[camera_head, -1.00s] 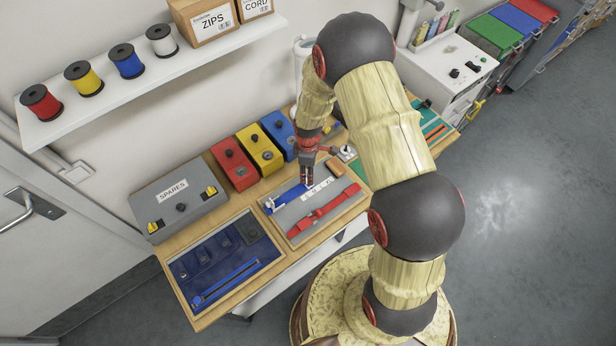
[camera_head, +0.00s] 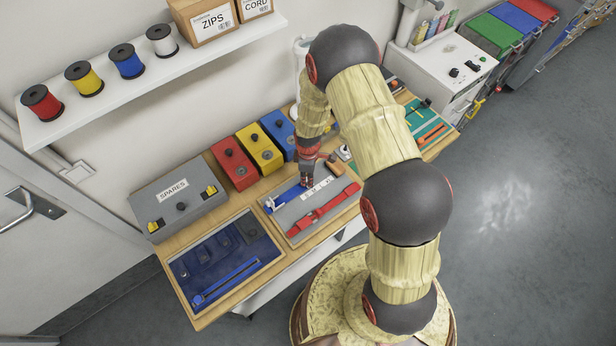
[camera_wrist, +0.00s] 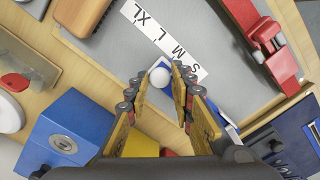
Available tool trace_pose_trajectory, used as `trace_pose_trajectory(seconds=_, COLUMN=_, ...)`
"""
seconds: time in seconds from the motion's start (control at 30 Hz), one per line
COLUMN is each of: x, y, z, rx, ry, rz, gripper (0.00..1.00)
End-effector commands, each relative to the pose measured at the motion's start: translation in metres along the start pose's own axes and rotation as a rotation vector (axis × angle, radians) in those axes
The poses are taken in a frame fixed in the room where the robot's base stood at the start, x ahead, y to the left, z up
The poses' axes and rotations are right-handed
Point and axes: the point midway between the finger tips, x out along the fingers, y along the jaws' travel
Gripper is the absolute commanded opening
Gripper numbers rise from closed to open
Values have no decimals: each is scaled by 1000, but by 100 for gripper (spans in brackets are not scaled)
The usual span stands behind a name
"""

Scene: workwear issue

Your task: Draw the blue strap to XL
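The blue strap (camera_head: 277,207) lies on a grey board (camera_head: 293,228) on the bench. A blue piece with a white round knob (camera_wrist: 160,76) shows at its end in the wrist view. A white size strip (camera_wrist: 182,55) marked S, M, L, XL runs beside it; the knob is nearest the M, with XL further to the upper left. My gripper (camera_wrist: 160,70) points down over the knob, one finger on each side, with small gaps showing. In the head view my gripper (camera_head: 307,183) hides part of the strap.
A red strap with buckle (camera_head: 322,209) lies on the same board, near a brown block (camera_wrist: 82,14). Red, yellow and blue boxes (camera_head: 279,133) stand behind. A dark blue tray (camera_head: 225,262) and a grey SPARES case (camera_head: 178,203) are at the left.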

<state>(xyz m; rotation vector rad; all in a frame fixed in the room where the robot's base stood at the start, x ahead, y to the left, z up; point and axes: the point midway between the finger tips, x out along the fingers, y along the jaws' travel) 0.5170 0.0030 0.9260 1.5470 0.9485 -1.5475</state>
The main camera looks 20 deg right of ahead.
Motion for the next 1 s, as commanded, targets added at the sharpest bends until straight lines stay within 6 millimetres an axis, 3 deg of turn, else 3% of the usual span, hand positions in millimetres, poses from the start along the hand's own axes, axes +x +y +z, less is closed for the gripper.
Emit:
trace_pose_trajectory(seconds=0.37, x=0, y=0, z=0, rx=0, ry=0, rz=0, gripper=0)
trace_pose_trajectory(seconds=0.87, x=0, y=0, z=0, rx=0, ry=0, rz=0, gripper=0)
trace_pose_trajectory(seconds=1.0, x=2, y=12, z=10, rx=3, ry=1, rz=2, gripper=0)
